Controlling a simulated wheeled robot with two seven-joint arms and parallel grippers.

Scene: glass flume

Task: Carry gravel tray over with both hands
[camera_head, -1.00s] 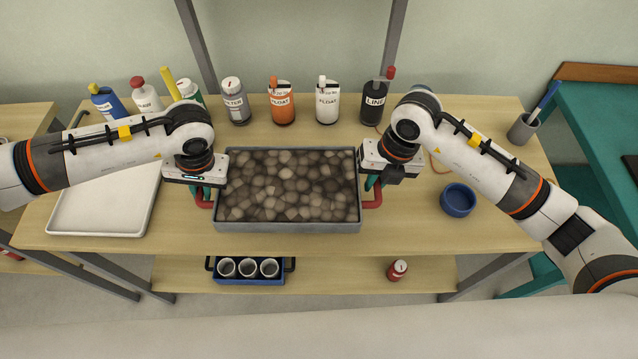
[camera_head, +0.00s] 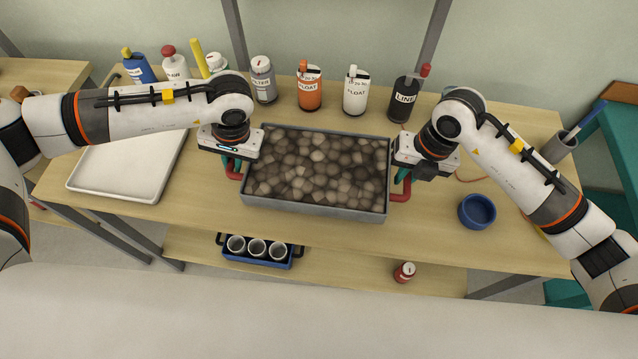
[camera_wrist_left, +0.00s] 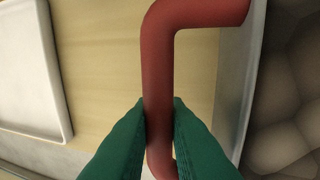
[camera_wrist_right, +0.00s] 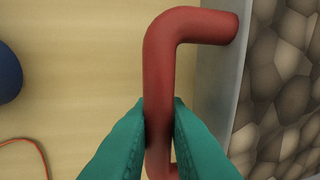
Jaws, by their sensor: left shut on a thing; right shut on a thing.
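The gravel tray (camera_head: 315,205) is a grey box full of brown-grey stones (camera_head: 318,170) with a red handle at each end. It is at the middle of the wooden table in the head view. My left gripper (camera_head: 233,165) is shut on the left red handle, and the left wrist view shows green fingers on both sides of that handle (camera_wrist_left: 158,80). My right gripper (camera_head: 403,183) is shut on the right red handle, which shows between the fingers in the right wrist view (camera_wrist_right: 160,80). I cannot tell whether the tray's underside touches the table.
An empty white tray (camera_head: 120,185) lies on the table left of the gravel tray. Several bottles, among them an orange one (camera_head: 309,90), stand along the back. A blue bowl (camera_head: 477,212) is at the right. The lower shelf holds a blue caddy of cups (camera_head: 258,262) and a red can (camera_head: 404,272).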

